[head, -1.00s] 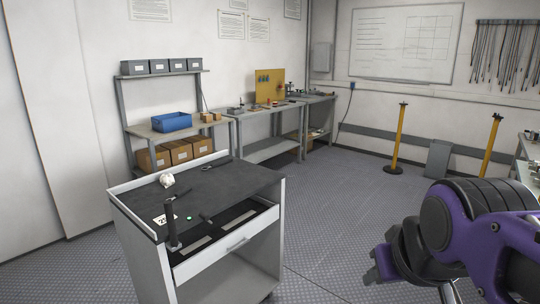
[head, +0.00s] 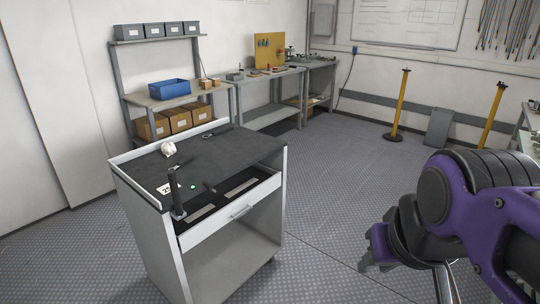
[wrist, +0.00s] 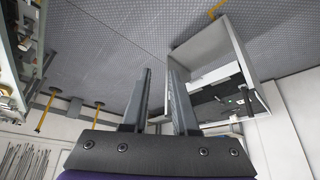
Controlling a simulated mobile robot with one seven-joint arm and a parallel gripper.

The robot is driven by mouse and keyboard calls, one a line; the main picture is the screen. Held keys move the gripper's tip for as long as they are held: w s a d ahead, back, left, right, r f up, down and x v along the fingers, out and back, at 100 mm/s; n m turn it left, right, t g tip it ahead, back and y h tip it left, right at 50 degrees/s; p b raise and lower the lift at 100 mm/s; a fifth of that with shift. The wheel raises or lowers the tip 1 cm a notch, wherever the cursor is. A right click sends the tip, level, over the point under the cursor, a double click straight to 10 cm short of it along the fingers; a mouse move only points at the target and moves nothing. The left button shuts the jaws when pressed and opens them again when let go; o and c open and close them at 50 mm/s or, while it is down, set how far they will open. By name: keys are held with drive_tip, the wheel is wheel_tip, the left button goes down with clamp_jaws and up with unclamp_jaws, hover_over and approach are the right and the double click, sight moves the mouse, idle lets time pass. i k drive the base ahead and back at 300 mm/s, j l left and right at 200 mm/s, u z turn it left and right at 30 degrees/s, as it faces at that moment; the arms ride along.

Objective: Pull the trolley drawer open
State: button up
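The trolley (head: 150,235) is a white-grey cabinet with a dark top, standing left of centre in the head view. A dark interior with pale strips shows behind the drawer front, so the drawer looks partly open; how far, I cannot tell. My gripper (head: 372,248) is right of the trolley, apart from the handle. In the wrist view my gripper (wrist: 159,75) has its two fingers apart with nothing between them, and the trolley (wrist: 245,55) shows tilted at upper right.
A white round item (head: 169,148) and a small number card (head: 165,189) lie on the trolley top. A dark upright post (head: 177,195) stands at its front left corner. Workbenches (head: 272,118) line the back wall. Yellow posts (head: 398,105) stand at back right. Floor between trolley and gripper is clear.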

sight(207, 212)
drive_tip(key=i+j, duration=0.25)
drive_tip(key=i, duration=0.2)
drive_tip(key=i+j, duration=0.25)
drive_tip(key=i, duration=0.2)
